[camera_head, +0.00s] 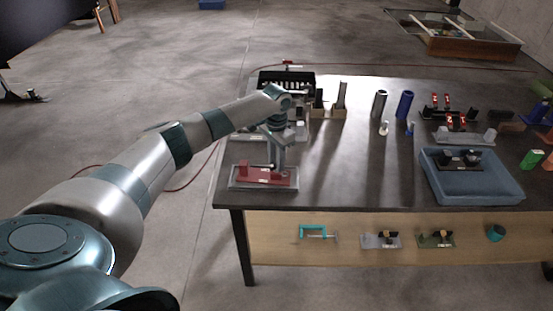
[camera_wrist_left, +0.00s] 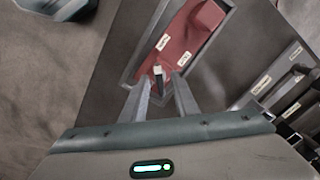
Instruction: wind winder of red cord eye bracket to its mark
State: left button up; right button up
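The red cord eye bracket (camera_head: 265,175) sits in a shallow grey tray (camera_head: 236,184) at the table's near left corner. In the left wrist view the red bracket (camera_wrist_left: 188,42) carries two small white labels. A small dark winder with a pale tip (camera_wrist_left: 158,73) stands at the bracket's near end. My left gripper (camera_head: 279,170) points down over the right part of the bracket. In the left wrist view its fingers (camera_wrist_left: 161,80) are apart, one on each side of the winder, with visible gaps. I cannot tell the winder's mark. My right gripper is not in view.
Upright cylinders, a black rack (camera_head: 300,80) and wooden blocks stand along the back. The table (camera_head: 345,170) is clear between the red bracket and the bin.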

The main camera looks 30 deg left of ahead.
pick_arm(q)
jog(key=shift+c, duration=0.3)
grip_shut()
jog(key=shift+m, duration=0.5)
jog(key=m+p, duration=0.1)
jog(key=m, duration=0.2)
jog(key=shift+m, duration=2.5)
jog(key=shift+o, duration=0.3)
grip_release()
